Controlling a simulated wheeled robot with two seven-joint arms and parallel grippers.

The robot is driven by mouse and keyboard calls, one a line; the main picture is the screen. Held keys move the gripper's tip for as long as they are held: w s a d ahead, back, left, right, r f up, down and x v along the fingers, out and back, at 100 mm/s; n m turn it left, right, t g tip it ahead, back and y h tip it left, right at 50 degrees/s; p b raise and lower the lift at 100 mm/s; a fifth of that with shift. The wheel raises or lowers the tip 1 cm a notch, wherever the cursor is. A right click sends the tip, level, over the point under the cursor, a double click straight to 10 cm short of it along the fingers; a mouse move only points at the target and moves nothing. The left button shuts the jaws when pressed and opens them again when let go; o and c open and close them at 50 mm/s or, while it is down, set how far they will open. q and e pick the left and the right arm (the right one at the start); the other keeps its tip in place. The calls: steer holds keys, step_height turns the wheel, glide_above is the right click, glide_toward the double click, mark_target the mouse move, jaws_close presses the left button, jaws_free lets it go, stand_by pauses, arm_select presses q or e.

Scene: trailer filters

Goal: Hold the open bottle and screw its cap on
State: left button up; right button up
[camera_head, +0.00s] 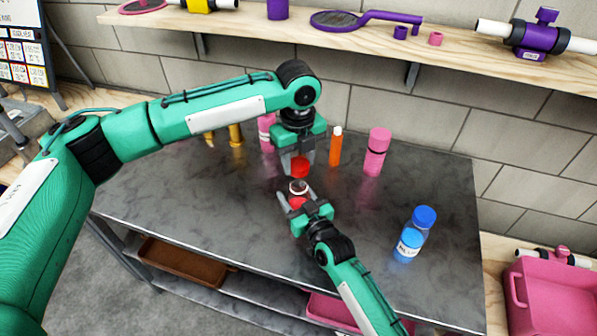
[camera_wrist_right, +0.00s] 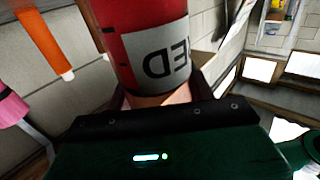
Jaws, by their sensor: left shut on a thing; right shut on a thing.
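The open red bottle (camera_head: 297,202) stands upright over the table, with its pale round mouth facing up. My right gripper (camera_head: 296,206) is shut around it from the front. The right wrist view shows the red bottle (camera_wrist_right: 117,20) large between the jaws, with a pale label whose letters appear inverted. My left gripper (camera_head: 300,161) points down and is shut on the red cap (camera_head: 300,168). The cap is just above the bottle mouth, with a small gap showing between them in the head view.
On the metal table (camera_head: 200,215), an orange bottle (camera_head: 335,148) and a pink bottle (camera_head: 376,153) stand behind. A blue bottle (camera_head: 409,243) with a blue cap stands at the right. Another pink bottle (camera_head: 266,132) and yellow items (camera_head: 236,134) are partly behind my left arm. The table's left side is clear.

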mark_target(299, 181)
arm_select(q)
steer(key=shift+f, duration=1.2)
steer(key=shift+f, duration=0.9)
steer(key=shift+f, duration=0.55)
steer(key=m, duration=0.7)
steer(key=shift+m, duration=0.3)
steer(key=m, duration=0.8)
steer(key=shift+m, duration=0.3)
